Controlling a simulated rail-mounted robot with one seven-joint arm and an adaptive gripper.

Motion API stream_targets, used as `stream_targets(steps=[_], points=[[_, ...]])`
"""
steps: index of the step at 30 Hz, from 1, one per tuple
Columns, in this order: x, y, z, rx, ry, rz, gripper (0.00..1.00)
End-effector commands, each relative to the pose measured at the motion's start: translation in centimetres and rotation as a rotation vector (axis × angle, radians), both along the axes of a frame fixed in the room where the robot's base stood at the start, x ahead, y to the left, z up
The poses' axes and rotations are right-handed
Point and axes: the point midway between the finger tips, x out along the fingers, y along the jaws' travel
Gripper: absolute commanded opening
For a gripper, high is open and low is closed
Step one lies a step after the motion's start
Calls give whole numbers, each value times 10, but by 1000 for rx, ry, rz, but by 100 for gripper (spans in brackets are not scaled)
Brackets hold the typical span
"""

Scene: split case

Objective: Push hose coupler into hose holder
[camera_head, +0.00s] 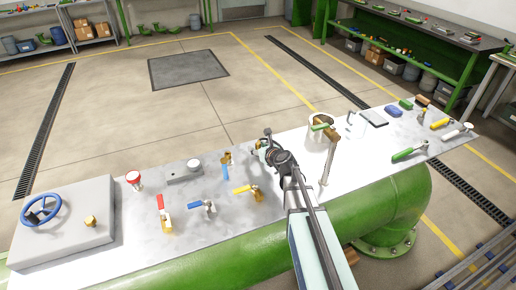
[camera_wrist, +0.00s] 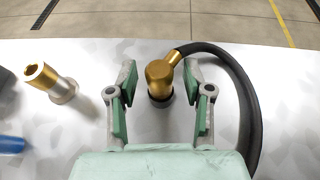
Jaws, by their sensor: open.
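The hose coupler is a brass, round-topped fitting (camera_wrist: 160,78) with a side outlet joined to a black hose (camera_wrist: 243,90). In the wrist view it stands between the two fingers of my gripper (camera_wrist: 160,98). My gripper is open, with a gap between the coupler and each finger. A dark grey ring (camera_wrist: 160,99) shows under the coupler and may be the hose holder; I cannot tell how far the coupler sits in it. In the head view my gripper (camera_head: 266,148) is over the middle of the metal bench, and it mostly hides the coupler.
A brass and silver fitting (camera_wrist: 52,83) stands left of my gripper. The metal bench (camera_head: 120,240) also bears a yellow-handled valve (camera_head: 247,190), a blue-handled valve (camera_head: 203,206) and a red-handled valve (camera_head: 163,212). A white container (camera_head: 318,132) with tools stands right of my gripper.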

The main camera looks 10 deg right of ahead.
Motion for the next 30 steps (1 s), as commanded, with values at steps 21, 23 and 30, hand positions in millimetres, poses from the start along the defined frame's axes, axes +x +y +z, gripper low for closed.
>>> stream_targets(steps=[21,23,30], points=[[-96,-30,41,0,0,-1,51],[-100,-32,43,0,0,-1,51],[-105,-34,46,0,0,0,51]])
